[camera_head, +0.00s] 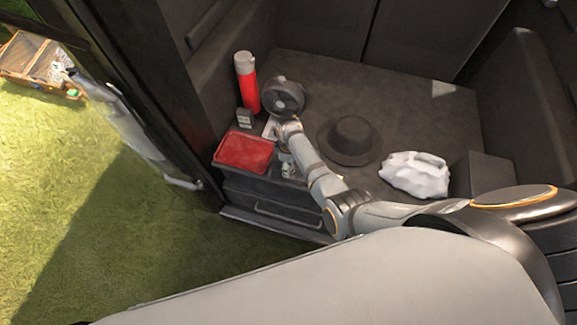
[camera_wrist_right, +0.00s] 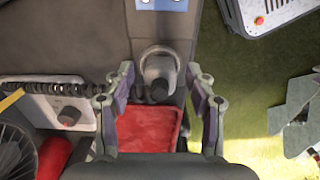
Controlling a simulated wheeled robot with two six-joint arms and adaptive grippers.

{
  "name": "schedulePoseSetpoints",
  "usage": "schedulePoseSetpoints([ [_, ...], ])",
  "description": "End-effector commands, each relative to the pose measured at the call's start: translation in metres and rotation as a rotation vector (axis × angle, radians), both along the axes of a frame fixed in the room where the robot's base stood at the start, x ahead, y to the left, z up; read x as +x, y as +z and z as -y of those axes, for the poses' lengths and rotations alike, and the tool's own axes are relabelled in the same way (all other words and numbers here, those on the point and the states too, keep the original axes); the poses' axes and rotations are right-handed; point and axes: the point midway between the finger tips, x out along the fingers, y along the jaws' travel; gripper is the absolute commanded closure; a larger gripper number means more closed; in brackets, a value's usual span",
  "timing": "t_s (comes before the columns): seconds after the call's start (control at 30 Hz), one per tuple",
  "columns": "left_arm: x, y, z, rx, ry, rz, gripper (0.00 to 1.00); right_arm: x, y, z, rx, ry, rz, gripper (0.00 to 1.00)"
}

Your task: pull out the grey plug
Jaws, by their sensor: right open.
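The grey plug (camera_wrist_right: 157,68) shows in the right wrist view as a rounded grey body with a dark round end, on a dark panel just above the red tray (camera_wrist_right: 165,112). My right gripper (camera_wrist_right: 161,76) is open, with one finger on each side of the plug. A gap shows on both sides, and I see no contact. In the head view my right gripper (camera_head: 273,130) is over the dark cabinet by the red tray (camera_head: 245,151), and I cannot make out the plug there. My left gripper is not in view.
A red bottle (camera_head: 246,82), a black round reel (camera_head: 288,97) and a small dark box (camera_head: 244,117) stand close to the gripper. A black hat (camera_head: 348,140) and white cloth (camera_head: 415,174) lie to the right. A coiled black cable (camera_wrist_right: 55,88) runs beside the plug.

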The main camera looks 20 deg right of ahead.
Motion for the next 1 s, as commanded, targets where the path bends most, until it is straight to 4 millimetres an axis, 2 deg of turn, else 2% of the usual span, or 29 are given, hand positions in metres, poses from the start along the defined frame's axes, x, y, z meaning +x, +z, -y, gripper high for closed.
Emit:
schedulePoseSetpoints([
  [0.4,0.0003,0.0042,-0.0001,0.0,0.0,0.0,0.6,-0.0002,0.0001,0.0,0.0,0.0,0.0,0.44],
  [0.47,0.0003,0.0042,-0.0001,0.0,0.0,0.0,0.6,-0.0002,0.0001,0.0,0.0,0.0,0.0,0.51],
  [0.8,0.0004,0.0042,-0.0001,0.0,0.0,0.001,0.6,-0.0003,0.0,-0.0001,0.0,0.0,0.0,0.97],
  [0.83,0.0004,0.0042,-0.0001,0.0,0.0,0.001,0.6,-0.0004,0.0,-0.0001,0.0,0.0,0.0,1.0],
  [1.0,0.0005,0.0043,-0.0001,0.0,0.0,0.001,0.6,-0.0002,0.0002,-0.0002,0.0,0.0,0.0,1.0],
])
